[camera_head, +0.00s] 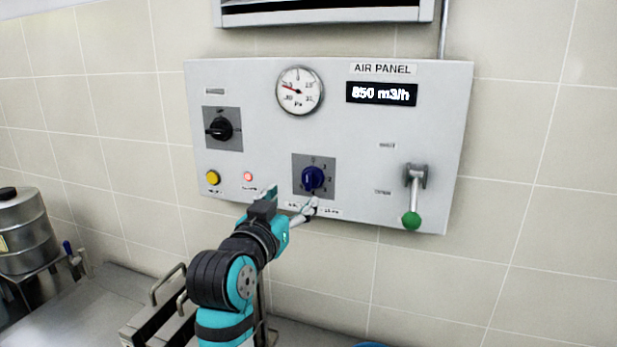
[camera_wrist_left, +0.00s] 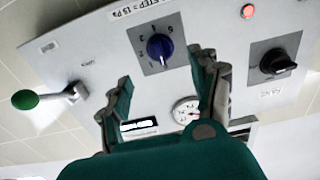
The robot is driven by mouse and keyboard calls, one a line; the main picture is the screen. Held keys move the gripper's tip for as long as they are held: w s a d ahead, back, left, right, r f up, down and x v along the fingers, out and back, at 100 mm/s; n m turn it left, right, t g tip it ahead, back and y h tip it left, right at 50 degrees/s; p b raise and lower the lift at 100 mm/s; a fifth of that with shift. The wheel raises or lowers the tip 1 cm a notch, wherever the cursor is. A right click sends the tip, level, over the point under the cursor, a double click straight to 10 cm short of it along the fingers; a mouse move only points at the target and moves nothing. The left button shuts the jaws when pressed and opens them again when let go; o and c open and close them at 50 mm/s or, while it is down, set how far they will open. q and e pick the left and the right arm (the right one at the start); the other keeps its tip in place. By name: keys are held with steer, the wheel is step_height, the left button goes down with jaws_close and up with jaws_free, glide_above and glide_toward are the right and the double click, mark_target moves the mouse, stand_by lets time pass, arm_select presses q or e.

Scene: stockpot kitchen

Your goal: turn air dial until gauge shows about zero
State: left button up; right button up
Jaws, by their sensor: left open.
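The blue air dial (camera_head: 312,178) sits on a grey square plate low in the middle of the wall panel. It also shows in the left wrist view (camera_wrist_left: 159,47), ahead of and between my open fingers. The round white gauge (camera_head: 300,90) is above the dial; its red needle points to the left and slightly up. The gauge shows partly behind a finger in the left wrist view (camera_wrist_left: 186,109). My left gripper (camera_head: 291,200) is open and empty, just below and left of the dial, apart from it. My right gripper is not in view.
The panel (camera_head: 345,140) also carries a black knob (camera_head: 220,129), a yellow button (camera_head: 213,178), a lit red lamp (camera_head: 248,176), a display reading 850 m3/h (camera_head: 381,93) and a green-tipped lever (camera_head: 412,219). A metal pot (camera_head: 25,235) stands at the left.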

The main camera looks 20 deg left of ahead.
mark_target(307, 184)
arm_select(q)
steer(key=w+p, duration=0.3)
steer(key=w, duration=0.7)
steer(key=shift+d, duration=0.15)
steer(key=c, duration=1.2)
